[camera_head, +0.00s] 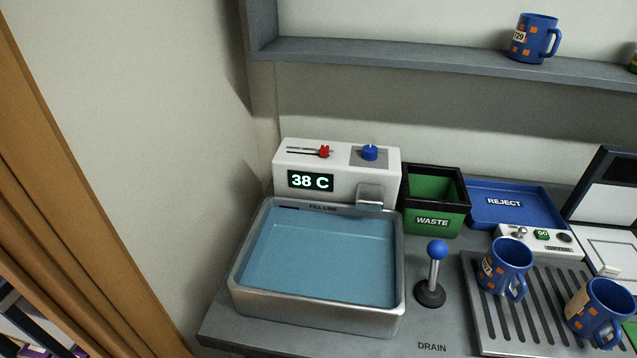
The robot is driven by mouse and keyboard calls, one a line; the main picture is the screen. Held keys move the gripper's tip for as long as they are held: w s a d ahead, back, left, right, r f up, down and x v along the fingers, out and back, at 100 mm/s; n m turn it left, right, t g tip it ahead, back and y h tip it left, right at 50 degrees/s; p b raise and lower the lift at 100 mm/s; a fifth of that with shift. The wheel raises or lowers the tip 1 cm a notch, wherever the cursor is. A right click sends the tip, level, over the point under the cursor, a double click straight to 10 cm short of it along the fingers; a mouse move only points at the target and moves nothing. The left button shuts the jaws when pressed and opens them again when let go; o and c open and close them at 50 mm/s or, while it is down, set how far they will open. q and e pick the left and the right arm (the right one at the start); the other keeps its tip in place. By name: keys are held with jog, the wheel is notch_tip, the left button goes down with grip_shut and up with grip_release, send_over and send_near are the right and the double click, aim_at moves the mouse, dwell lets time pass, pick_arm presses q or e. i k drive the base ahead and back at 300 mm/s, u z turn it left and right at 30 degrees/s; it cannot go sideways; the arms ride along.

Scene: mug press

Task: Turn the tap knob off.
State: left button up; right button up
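The tap knob is a blue knob (369,153) on a grey patch at the top right of the white tap unit (340,187). A red slider (324,151) sits left of it on the same top. The unit's display (311,181) reads 38 C. A grey spout (370,195) juts from the unit's front over the basin. The metal basin (310,315) holds blue water (320,262); no stream from the spout can be made out. Neither of my grippers shows in the head view.
A blue-topped drain lever (437,265) stands right of the basin. A green waste bin (435,218) and blue reject tray (515,222) stand behind it. Two mugs stand on the slatted rack (510,325). A shelf (430,78) with a mug (535,37) hangs above.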

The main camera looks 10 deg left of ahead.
aim_at(369, 153)
jog(key=u, duration=1.55)
jog(key=k, duration=0.35)
jog(key=z, duration=0.5)
